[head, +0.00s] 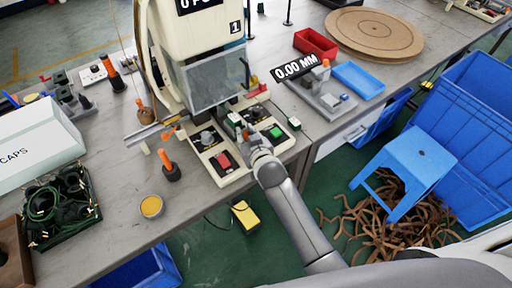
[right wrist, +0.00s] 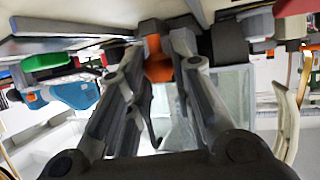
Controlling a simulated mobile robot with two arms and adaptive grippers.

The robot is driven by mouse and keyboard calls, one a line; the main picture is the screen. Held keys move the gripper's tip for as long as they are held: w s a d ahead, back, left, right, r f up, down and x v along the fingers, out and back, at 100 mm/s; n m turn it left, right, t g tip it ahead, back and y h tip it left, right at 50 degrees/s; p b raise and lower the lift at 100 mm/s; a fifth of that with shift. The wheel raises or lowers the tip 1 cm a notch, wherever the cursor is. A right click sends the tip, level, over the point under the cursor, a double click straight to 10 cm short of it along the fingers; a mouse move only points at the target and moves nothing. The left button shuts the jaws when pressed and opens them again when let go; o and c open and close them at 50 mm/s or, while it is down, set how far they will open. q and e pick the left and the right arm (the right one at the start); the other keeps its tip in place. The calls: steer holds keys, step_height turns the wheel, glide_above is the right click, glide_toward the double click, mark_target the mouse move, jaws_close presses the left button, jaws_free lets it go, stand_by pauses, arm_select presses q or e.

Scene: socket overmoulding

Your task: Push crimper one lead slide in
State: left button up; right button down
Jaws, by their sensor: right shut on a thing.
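Crimper one (head: 192,48) is the cream machine marked "1", standing on the workbench with a clear guard (head: 212,80) at its front. Its base (head: 228,178) carries a red button (head: 223,160) and a green button (head: 276,131). My right gripper (head: 238,124) reaches in at the front of the crimper, between guard and buttons. In the right wrist view my right gripper (right wrist: 158,60) has its fingers closed about an orange piece (right wrist: 157,48), apparently the handle of the lead slide. The fingers and wrist hide most of the slide in the head view. My left gripper is not in view.
A gauge reading 0.00 MM (head: 318,92), a red bin (head: 315,43) and a blue tray (head: 358,80) are right of the crimper. An orange-handled tool (head: 170,170) and a yellow-filled dish (head: 151,206) stand left. A blue stool (head: 405,162) is on the floor.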

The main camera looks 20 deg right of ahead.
steer(key=shift+w+a, duration=0.15)
steer(key=shift+w, duration=0.4)
steer(key=shift+w+r, duration=0.1)
steer(key=c, duration=1.7)
jaws_free()
steer(key=o, duration=0.4)
steer(key=shift+w+a, duration=0.15)
steer(key=shift+w, duration=0.1)
steer(key=shift+o, duration=0.2)
steer(key=shift+s, duration=0.2)
steer(key=v, duration=1.1)
steer(key=shift+s, duration=0.4)
